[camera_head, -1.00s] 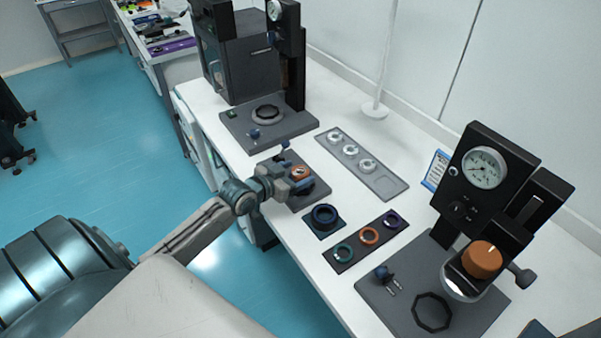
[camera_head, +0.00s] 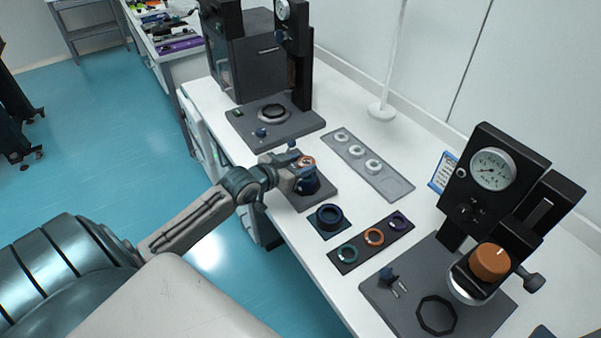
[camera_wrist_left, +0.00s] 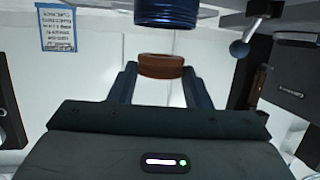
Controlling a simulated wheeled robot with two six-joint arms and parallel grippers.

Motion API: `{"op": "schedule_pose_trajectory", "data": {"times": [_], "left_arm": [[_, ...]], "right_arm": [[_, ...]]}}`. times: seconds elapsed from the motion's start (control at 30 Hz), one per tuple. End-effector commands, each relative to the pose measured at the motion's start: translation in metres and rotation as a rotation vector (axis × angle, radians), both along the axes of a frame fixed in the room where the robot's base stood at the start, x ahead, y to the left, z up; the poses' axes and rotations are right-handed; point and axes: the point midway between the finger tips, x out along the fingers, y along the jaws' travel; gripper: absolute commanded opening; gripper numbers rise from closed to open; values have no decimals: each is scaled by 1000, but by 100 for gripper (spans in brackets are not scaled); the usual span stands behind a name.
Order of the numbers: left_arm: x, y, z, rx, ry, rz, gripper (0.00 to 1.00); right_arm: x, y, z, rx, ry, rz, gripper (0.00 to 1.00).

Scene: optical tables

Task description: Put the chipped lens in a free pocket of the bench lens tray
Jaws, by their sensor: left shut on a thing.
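My left gripper (camera_head: 303,168) is shut on a lens in an orange-brown ring (camera_head: 306,160). In the left wrist view the ring (camera_wrist_left: 161,66) sits between the two fingers. A chip in it is too small to make out. It is held above a dark blue round mount (camera_head: 310,184) on a dark plate; the wrist view shows a gap between the ring and the blue mount (camera_wrist_left: 167,13). The grey bench lens tray (camera_head: 384,177) lies behind and right of the gripper. Its three pockets toward the far left hold pale lenses; the near right end looks empty. My right gripper is out of view.
A dark blue ring (camera_head: 328,216) on a square base and a dark strip (camera_head: 352,254) with teal, orange and purple rings lie in front of the tray. Gauge stands are at the right (camera_head: 485,190) and back (camera_head: 293,60). A white pole (camera_head: 386,108) stands behind the tray.

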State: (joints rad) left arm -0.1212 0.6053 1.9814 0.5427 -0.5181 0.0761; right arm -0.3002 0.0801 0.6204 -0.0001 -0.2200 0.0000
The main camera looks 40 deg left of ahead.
Motion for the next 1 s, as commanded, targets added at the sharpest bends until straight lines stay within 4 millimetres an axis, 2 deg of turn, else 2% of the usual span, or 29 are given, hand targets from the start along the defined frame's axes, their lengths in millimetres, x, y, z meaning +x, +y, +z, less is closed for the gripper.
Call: {"op": "schedule_pose_trajectory", "data": {"times": [0.27, 0.4, 0.57, 0.8, 1.0], "left_arm": [[-53, 4, 6, 9, 4, -5, 18], [-84, 6, 12, 9, 6, -6, 18], [-112, 8, 17, 6, 6, -6, 18], [-140, 11, 21, -1, 0, 1, 18], [-153, 12, 19, -1, -1, 2, 18]], "right_arm": [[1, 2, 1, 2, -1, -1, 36], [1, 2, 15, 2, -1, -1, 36], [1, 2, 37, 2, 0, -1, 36], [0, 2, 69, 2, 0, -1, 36], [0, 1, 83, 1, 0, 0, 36]]}}
